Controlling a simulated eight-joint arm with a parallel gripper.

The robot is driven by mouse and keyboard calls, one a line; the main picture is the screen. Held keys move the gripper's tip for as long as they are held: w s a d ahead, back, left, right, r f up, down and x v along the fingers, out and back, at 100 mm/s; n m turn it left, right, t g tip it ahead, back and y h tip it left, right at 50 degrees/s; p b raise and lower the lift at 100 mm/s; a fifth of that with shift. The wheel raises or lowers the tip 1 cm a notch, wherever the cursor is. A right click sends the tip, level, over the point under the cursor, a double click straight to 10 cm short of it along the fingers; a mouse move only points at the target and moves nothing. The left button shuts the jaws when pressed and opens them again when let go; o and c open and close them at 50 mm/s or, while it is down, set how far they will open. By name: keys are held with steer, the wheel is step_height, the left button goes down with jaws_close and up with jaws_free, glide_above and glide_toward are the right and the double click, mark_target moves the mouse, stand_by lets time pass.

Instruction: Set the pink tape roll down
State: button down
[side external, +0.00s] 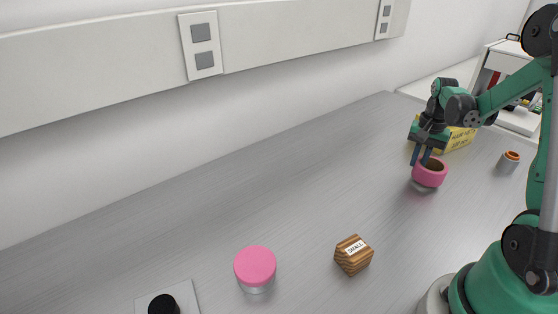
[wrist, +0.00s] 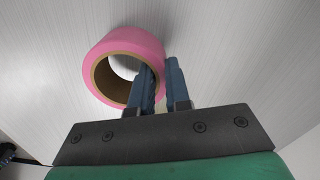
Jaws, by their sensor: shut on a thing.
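The pink tape roll (side external: 430,174) is at the far right part of the grey bench, with its brown core opening facing up. It also shows in the wrist view (wrist: 105,52), upper left of centre, as a pink ring around a brown cardboard core. My gripper (side external: 422,160) is shut on the roll's wall. In the wrist view, one blue finger of my gripper (wrist: 160,66) reaches inside the core and the other is outside the ring. A greyish patch shows under the roll in the side view; I cannot tell whether the roll touches the bench.
A yellow and green box (side external: 461,138) stands just behind my gripper. A small grey pot with an orange rim (side external: 508,162) is to its right. A wooden block labelled SMALL (side external: 353,255) and a pink-lidded jar (side external: 255,266) are nearer. Bare bench lies left of the roll.

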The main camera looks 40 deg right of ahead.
mark_target(419, 160)
steer(key=shift+f, duration=0.55)
steer(key=c, duration=0.9)
jaws_free()
steer(key=shift+f, duration=0.15)
steer(key=shift+o, duration=0.2)
step_height(419, 160, up, 12)
steer(key=w+a+n+t, duration=0.2)
steer(key=a+n+t, duration=0.5)
steer(key=a+n, duration=0.7)
steer(key=a, duration=1.1)
steer(key=shift+a, duration=0.35)
steer(key=shift+w, duration=0.1)
